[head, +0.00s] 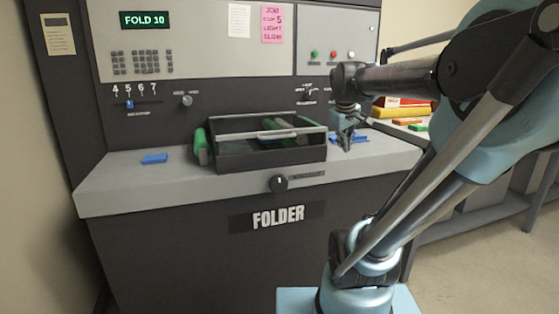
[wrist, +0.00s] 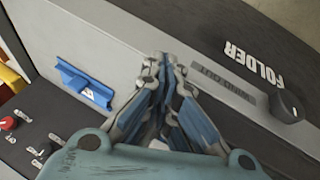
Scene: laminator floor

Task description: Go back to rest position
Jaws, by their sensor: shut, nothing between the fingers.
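My gripper (head: 346,141) is in front of the folder machine (head: 140,240), just right of the black tray (head: 270,155) and low over the grey ledge. Its fingers are shut with nothing between them; they also show in the wrist view (wrist: 166,62). My arm reaches in from the right of the head view. A blue piece (wrist: 85,83) with a white mark lies on the ledge beside the fingers in the wrist view. In the head view a blue piece (head: 372,139) shows partly behind the gripper.
Another blue piece (head: 154,158) lies on the ledge at left. Green rollers (head: 200,146) sit at the tray. A dark knob (head: 278,183) sticks out of the front edge. At right a side table (head: 470,207) holds red and yellow items (head: 402,108). Floor at lower right looks clear.

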